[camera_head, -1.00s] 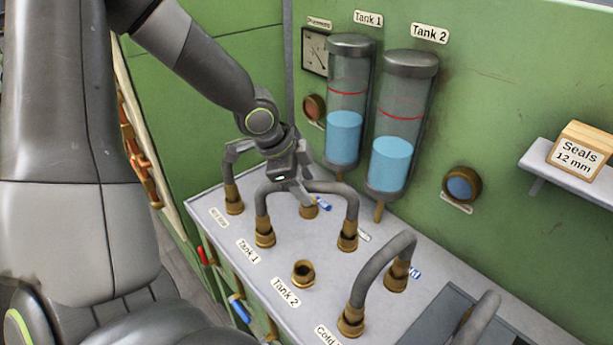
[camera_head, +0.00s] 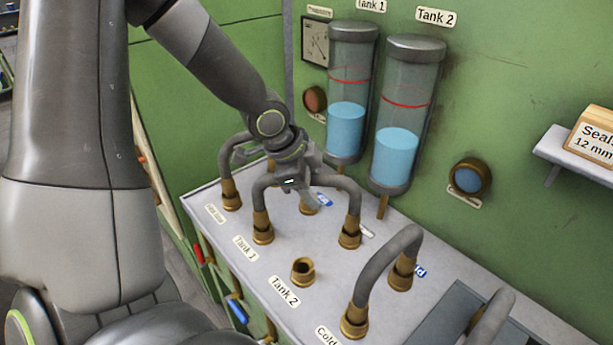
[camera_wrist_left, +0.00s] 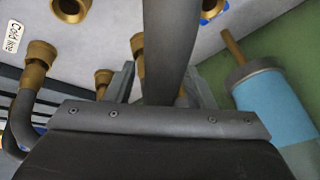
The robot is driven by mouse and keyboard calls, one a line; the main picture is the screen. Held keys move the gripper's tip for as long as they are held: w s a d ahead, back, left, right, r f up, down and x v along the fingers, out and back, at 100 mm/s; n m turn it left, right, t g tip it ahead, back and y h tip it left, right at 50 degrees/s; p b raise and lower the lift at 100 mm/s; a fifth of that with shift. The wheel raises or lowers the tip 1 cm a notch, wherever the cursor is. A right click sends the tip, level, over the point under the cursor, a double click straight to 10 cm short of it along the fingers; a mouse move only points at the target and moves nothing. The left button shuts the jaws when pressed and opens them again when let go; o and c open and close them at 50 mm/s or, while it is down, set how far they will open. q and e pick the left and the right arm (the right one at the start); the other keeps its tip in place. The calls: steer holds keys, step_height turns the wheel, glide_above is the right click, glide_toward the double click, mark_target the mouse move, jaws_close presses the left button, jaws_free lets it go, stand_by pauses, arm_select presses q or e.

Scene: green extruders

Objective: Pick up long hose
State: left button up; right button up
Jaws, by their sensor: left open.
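The long hose (camera_head: 338,183) is a dark grey arch with brass end fittings. It stands on the bench between the Tank 1 fitting and a fitting further right, and both ends appear seated. My left gripper (camera_head: 302,193) is at the top of the arch and hides its middle. In the left wrist view, the open fingers of the left gripper (camera_wrist_left: 162,85) stand on either side of a dark hose (camera_wrist_left: 165,45), with gaps visible. My right gripper is not in view.
Another hose (camera_head: 226,160) arches behind my gripper on the left. A shorter hose (camera_head: 378,263) stands to the right. The Tank 1 cylinder (camera_head: 346,130) and Tank 2 cylinder (camera_head: 396,155) are on the green wall close behind. An empty brass fitting (camera_head: 303,271) is in front.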

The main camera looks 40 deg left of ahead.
arm_select(q)
steer(key=shift+f+b, duration=0.15)
steer(key=shift+b, duration=0.15)
steer(key=shift+c, duration=0.4)
jaws_close()
